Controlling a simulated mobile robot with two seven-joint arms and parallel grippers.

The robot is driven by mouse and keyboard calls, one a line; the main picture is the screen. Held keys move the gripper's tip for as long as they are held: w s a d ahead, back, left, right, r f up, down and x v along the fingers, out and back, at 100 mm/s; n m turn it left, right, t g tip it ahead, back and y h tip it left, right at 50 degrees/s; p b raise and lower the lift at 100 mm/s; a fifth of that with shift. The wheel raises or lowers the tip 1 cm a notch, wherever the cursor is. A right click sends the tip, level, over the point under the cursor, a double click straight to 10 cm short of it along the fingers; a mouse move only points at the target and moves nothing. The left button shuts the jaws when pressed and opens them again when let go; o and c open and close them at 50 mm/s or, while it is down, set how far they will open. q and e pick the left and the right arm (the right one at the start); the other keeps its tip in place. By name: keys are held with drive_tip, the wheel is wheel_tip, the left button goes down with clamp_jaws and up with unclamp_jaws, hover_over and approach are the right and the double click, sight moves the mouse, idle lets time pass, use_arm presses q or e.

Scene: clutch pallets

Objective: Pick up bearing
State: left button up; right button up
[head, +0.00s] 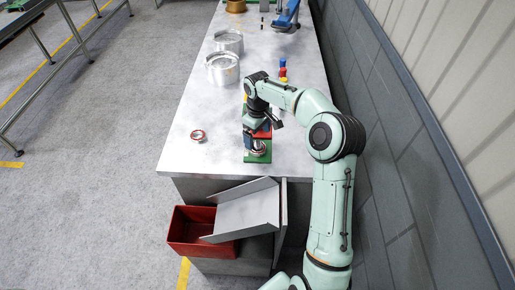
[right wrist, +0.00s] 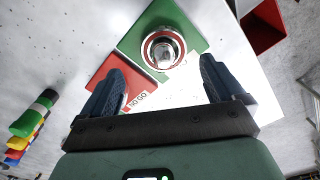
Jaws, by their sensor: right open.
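A small bearing ring (head: 198,135), silver with a red edge, lies flat on the grey table, left of my right gripper. A second red-and-silver ring (head: 258,147) sits on a green plate (head: 258,158); in the right wrist view this ring (right wrist: 150,47) is around a shiny silver post (right wrist: 164,52). My right gripper (head: 250,138) is over the plates. Its two dark fingers (right wrist: 167,85) are apart with nothing between them, and the ring on the green plate is beyond their tips. My left gripper is not in view.
A red plate (right wrist: 130,85) with lettering adjoins the green one. Large silver housings (head: 222,70) stand farther back on the table (head: 180,155). Coloured pieces (head: 283,72) stand behind the gripper. A metal chute (head: 245,210) and red bin (head: 190,243) are at the front edge.

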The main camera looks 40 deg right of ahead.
sight(258, 141)
drive_tip(key=f, duration=0.4)
drive_tip(key=shift+s+a, duration=0.25)
drive_tip(key=shift+s, duration=0.1)
drive_tip(key=shift+w+f, duration=0.1)
drive_tip(key=shift+f, duration=0.25)
drive_tip(key=shift+r, duration=0.1)
drive_tip(key=c, duration=1.4)
